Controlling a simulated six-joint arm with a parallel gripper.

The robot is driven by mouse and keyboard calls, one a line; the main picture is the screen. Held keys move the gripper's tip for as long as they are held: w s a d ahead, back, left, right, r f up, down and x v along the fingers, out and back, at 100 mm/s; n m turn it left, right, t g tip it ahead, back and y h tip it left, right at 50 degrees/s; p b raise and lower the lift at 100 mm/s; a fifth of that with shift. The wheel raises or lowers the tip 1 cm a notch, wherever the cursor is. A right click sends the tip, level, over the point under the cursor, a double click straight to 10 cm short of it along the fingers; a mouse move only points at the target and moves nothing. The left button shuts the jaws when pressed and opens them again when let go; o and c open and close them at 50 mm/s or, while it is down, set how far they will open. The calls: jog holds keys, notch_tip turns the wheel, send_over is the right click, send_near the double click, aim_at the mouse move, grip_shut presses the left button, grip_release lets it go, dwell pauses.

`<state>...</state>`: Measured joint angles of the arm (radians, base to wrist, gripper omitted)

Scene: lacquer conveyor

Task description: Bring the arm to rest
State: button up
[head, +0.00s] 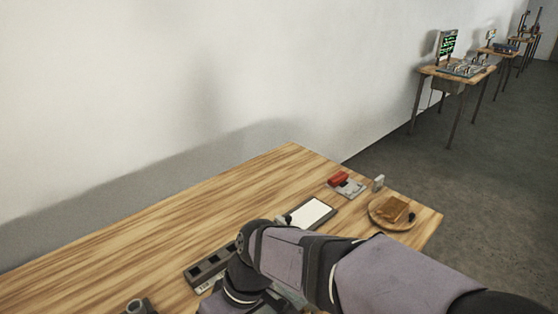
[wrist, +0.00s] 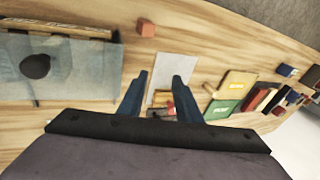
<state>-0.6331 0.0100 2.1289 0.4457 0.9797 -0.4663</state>
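In the wrist view my gripper (wrist: 156,92) points out over the wooden table, its two blue-grey fingers apart with nothing between them. A pale flat sheet (wrist: 172,68) lies beyond the fingertips. In the head view my arm crosses the lower right of the picture above the table (head: 150,255), and my gripper is hidden there.
The head view shows a white-topped tablet (head: 310,213), a red block on a grey plate (head: 347,190) and a round wooden plate (head: 378,216). The wrist view shows a translucent box (wrist: 85,70), a small reddish cube (wrist: 147,29), and yellow (wrist: 238,83) and green (wrist: 222,109) pieces.

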jog(key=shift+m+g+y, duration=0.4)
jog(key=shift+y, duration=0.3)
jog(key=s+d, duration=0.1)
jog(key=s+d+f, duration=0.1)
jog(key=d, duration=0.1)
jog(key=s+d, duration=0.1)
jog(key=s, duration=0.1)
jog(key=shift+d+f+b, duration=0.25)
jog(key=shift+f+b, duration=0.15)
jog(key=w+d+f+m+t+h+p, duration=0.1)
jog(key=d+m, duration=0.2)
jog(key=d, duration=0.4)
jog(key=w+d+m+h+p, duration=0.2)
jog(key=d+m, duration=0.1)
jog(key=d, duration=0.5)
jog(key=w+d+f+m+t+h+p, duration=0.1)
jog(key=d+m+h+p, duration=0.1)
jog(key=d, duration=0.5)
jog(key=shift+w+d+f+m+t, duration=0.15)
jog(key=shift+w+f+m+t, duration=0.15)
jog(key=shift+w+m, duration=0.15)
